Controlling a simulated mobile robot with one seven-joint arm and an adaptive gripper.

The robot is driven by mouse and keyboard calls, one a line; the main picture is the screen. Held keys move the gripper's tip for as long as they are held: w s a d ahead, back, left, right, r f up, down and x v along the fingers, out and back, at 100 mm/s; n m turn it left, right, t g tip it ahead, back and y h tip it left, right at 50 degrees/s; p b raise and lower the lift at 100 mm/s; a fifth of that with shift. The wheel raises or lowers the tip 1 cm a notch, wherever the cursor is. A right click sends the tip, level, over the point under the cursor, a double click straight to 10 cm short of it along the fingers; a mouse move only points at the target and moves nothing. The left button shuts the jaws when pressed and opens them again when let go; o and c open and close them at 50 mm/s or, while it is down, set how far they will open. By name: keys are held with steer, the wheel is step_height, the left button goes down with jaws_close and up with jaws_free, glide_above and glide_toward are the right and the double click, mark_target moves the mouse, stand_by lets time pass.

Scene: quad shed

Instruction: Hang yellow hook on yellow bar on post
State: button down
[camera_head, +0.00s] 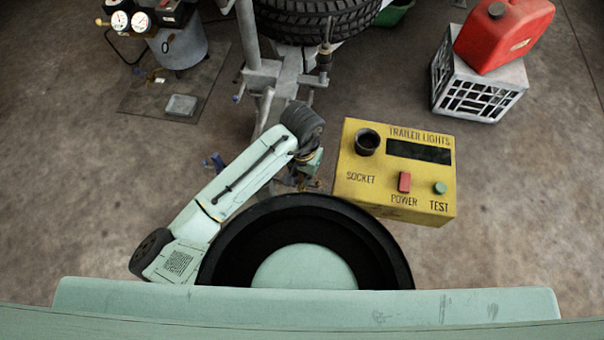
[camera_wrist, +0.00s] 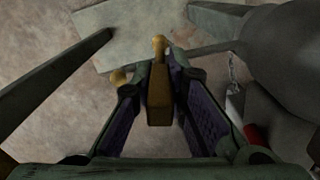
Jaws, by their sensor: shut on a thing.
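In the wrist view, my gripper (camera_wrist: 161,72) is shut on a yellow piece, which appears to be the yellow hook (camera_wrist: 160,98). A rounded yellow knob shows at its far end, past the fingertips. In the head view, my gripper (camera_head: 306,172) is low beside the left edge of the yellow trailer lights box, largely hidden by my arm. I cannot make out the bar and its post for certain.
The yellow trailer lights box (camera_head: 370,185) stands close on the right of my arm. A grey metal trailer frame (camera_head: 290,75) and a tyre (camera_head: 310,18) are beyond it. A red fuel can (camera_head: 505,35) sits on a white crate (camera_head: 478,90).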

steer(key=shift+f+b, duration=0.45)
steer(key=shift+f, duration=0.25)
steer(key=c, duration=1.5)
jaws_free()
steer(key=shift+r, duration=0.1)
steer(key=o, duration=0.5)
steer(key=shift+c, duration=0.2)
steer(key=shift+d, duration=0.1)
steer(key=shift+r+p, duration=3.85)
steer(key=shift+r, duration=0.7)
steer(key=shift+f, duration=0.1)
